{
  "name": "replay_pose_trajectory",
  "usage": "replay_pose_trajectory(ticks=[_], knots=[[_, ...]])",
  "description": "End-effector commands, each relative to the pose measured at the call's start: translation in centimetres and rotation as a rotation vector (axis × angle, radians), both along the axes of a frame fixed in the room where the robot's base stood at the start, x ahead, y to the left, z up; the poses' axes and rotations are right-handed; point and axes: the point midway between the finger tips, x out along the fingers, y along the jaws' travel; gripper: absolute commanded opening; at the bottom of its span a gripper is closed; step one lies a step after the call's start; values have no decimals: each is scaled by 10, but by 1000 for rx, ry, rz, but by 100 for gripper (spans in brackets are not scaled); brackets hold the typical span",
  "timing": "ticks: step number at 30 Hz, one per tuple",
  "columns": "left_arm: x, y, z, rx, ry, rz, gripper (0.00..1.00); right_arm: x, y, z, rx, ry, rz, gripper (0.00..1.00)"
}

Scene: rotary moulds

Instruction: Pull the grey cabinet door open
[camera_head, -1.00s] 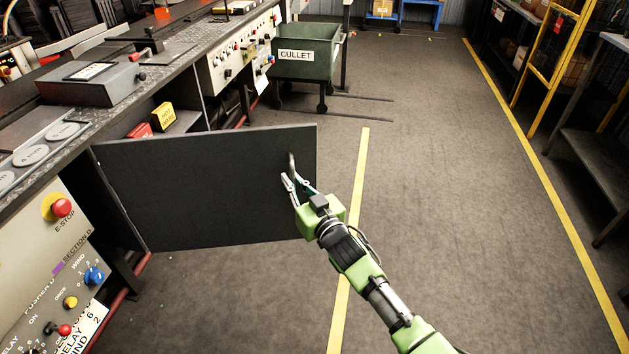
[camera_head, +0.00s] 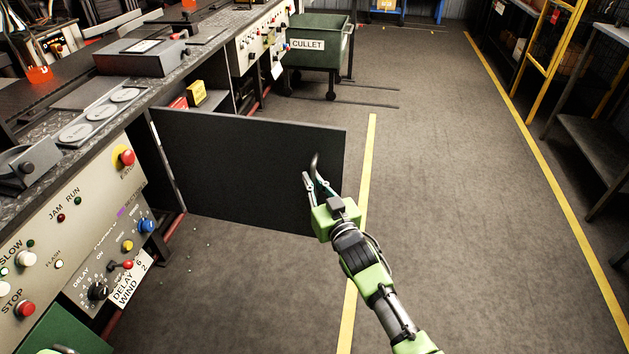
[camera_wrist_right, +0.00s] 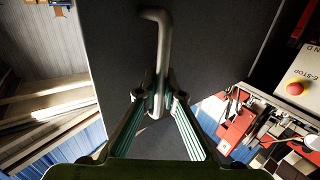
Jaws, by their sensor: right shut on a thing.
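The grey cabinet door (camera_head: 240,165) is a flat dark panel. In the head view it stands open, swung well out from the bench front into the aisle. Its bent metal handle (camera_head: 316,163) is near its free right edge, and the handle also shows in the right wrist view (camera_wrist_right: 160,45). My right gripper (camera_head: 313,184) is shut on the handle. In the right wrist view its two fingers (camera_wrist_right: 158,103) close around the handle's lower part.
The bench (camera_head: 130,105) with control panels runs along the left. Red and yellow blocks (camera_head: 196,93) sit in the opening behind the door. A green CULLET bin (camera_head: 318,45) stands beyond. The floor (camera_head: 460,200) right of the door is clear up to the shelving.

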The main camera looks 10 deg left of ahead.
Motion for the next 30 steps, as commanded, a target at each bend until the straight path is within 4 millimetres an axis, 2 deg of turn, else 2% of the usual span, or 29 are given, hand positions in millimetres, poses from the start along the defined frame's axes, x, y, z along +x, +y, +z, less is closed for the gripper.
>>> replay_pose_trajectory(ticks=[7,8,9,23,30], knots=[[2,0,0,-1,-3,0,0,2,-3,1,0,-3,-4,0],[2,0,1,-1,-3,0,0,2,-3,1,0,-3,-4,16],[2,0,1,-1,-3,0,0,2,-3,0,-1,-2,-4,25],[6,0,2,-1,-7,3,0,-4,-4,-1,1,0,-2,25],[4,0,1,0,-5,2,0,-29,-24,-2,0,0,-2,25]])
